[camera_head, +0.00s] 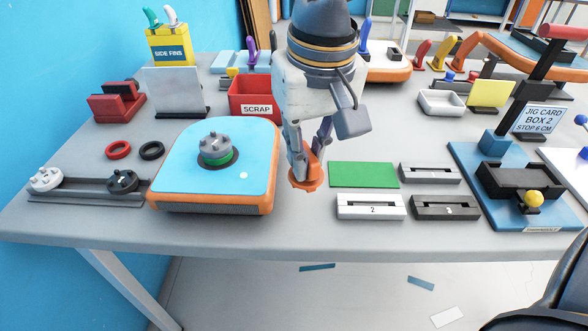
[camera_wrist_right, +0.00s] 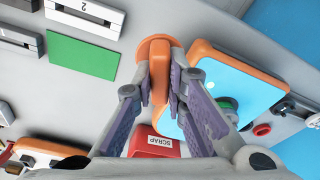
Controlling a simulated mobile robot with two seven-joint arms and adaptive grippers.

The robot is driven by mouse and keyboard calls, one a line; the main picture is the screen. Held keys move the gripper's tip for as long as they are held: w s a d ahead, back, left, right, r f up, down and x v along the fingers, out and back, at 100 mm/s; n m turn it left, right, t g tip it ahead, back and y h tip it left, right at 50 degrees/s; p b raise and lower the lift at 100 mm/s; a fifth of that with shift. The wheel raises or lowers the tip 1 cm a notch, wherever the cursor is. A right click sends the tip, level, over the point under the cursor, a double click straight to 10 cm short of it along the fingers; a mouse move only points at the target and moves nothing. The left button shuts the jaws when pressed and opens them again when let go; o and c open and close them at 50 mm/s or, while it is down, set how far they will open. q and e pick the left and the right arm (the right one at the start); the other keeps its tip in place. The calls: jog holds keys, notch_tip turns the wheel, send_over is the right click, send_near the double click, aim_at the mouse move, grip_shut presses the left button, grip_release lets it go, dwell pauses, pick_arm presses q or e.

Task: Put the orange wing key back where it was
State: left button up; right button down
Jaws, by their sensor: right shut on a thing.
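The orange wing key (camera_head: 306,182) is held by my right gripper (camera_head: 309,160), just right of the blue-topped orange board in the head view. In the right wrist view the key (camera_wrist_right: 157,62) stands between the two fingers of the gripper (camera_wrist_right: 160,85), which are shut on it. I cannot tell whether its round base touches the table. The board (camera_head: 178,160) has a grey lobed cap on a green ring (camera_head: 216,150) in a dark round opening. My left gripper is not in view.
A green mat (camera_head: 363,175) lies to the right of the key, with slotted blocks (camera_head: 371,206) around it. A red SCRAP bin (camera_head: 252,100) is behind. A rail with a white knob and a black knob (camera_head: 122,181) lies left of the board. A blue jig (camera_head: 505,180) stands right.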

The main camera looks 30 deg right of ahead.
jog(key=w+f, duration=0.1)
jog(key=f, duration=0.1)
jog(key=w+d+f, duration=0.1)
jog(key=f, duration=0.1)
jog(key=w+d+f, duration=0.1)
jog(key=w, duration=0.1)
jog(key=shift+f, duration=1.7)
jog(key=shift+f, duration=0.15)
jog(key=c, duration=1.6)
grip_release()
jog(key=shift+a, duration=0.1)
jog(key=r, duration=0.4)
jog(key=s+r, duration=0.1)
jog(key=r, duration=0.3)
jog(key=s+r, duration=0.1)
jog(key=r, duration=0.3)
jog(key=shift+a+r, duration=0.1)
jog(key=shift+a, duration=0.05)
